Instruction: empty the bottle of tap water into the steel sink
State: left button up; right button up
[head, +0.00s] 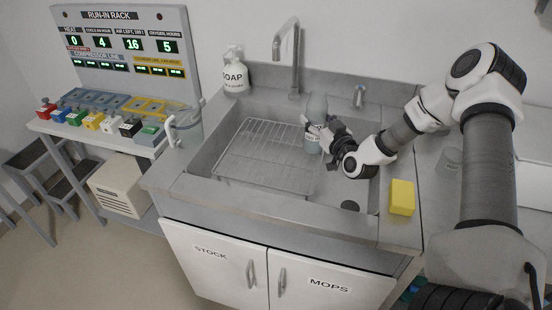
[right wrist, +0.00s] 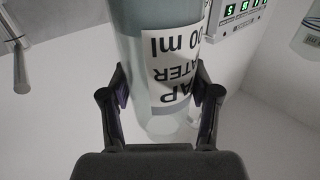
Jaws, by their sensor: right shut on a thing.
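The bottle of tap water (head: 317,106) is a blue-grey cylinder with a white label, roughly vertical in the head view over the back right part of the steel sink (head: 206,158). My right gripper (head: 313,134) is shut on the bottle, one finger on each side. In the right wrist view the gripper (right wrist: 160,108) also holds the bottle (right wrist: 155,20), whose label reads upside down there. My left gripper is not in view.
A wire rack (head: 262,150) covers much of the basin. The tap (head: 295,55) rises behind it. The drain (head: 350,206) is uncovered.

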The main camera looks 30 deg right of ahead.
jog(key=shift+r, duration=0.15)
jog(key=shift+r+n, duration=0.1)
jog(key=shift+n, duration=0.2)
jog(key=shift+a+r+n+p, duration=0.25)
jog(key=shift+r+n+p, duration=0.15)
jog(key=shift+n+p, duration=0.85)
jog(key=shift+w+a+r+n+g+p, duration=0.1)
jog(key=shift+a+r+n+g+p, duration=0.15)
jog(key=shift+n+p, duration=0.3)
jog(key=shift+f, duration=0.35)
jog(key=shift+w+a+f+n+g, duration=0.15)
jog(key=shift+a+f+n, duration=0.15)
jog(key=shift+n, duration=0.45)
jog(key=shift+a+f+n+g, duration=0.15)
jog(key=shift+a+n, duration=0.1)
jog(key=shift+n, duration=0.5)
jog(key=shift+d+f+n+p, duration=0.1)
jog(key=shift+n+p, duration=0.25)
jog(key=shift+n, duration=0.25)
jog(key=shift+d+f+n+g+h+b, duration=0.15)
jog(key=shift+f+n+b, duration=0.05)
jog(key=shift+f+n, duration=0.3)
jog(key=shift+d+f+n+g+h+b, duration=0.1)
jog(key=shift+d+f+n+h+b, duration=0.05)
jog(key=shift+f+n, duration=0.3)
jog(key=shift+f+n, duration=0.25)
jog(key=shift+f, duration=0.2)
